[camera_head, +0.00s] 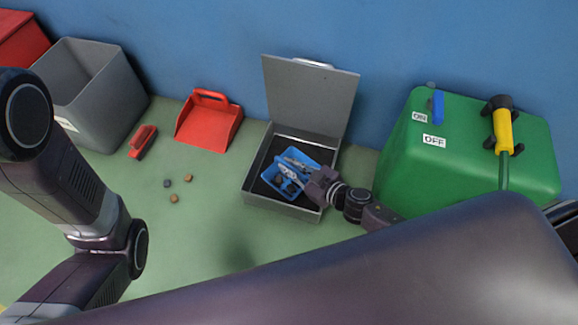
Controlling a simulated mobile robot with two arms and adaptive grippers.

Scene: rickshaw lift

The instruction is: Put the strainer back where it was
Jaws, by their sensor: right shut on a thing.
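The strainer (269,181) looks like a small blue basket and sits inside the open grey box (283,208). A few small dark pieces seem to lie in it. My right gripper (293,171) reaches in from the right and is shut on the strainer. Its fingers and wrist hide part of the strainer and the right side of the box, so I cannot tell whether the strainer rests on the box floor. My left arm shows at the left, but its gripper is out of view.
The box lid (310,98) stands open near the blue wall. A green tank (400,160) with a yellow-handled tool (503,130) is close on the right. A red dustpan (208,125), red brush (143,141), grey bin (95,95) and small brown lumps (174,198) are on the left floor.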

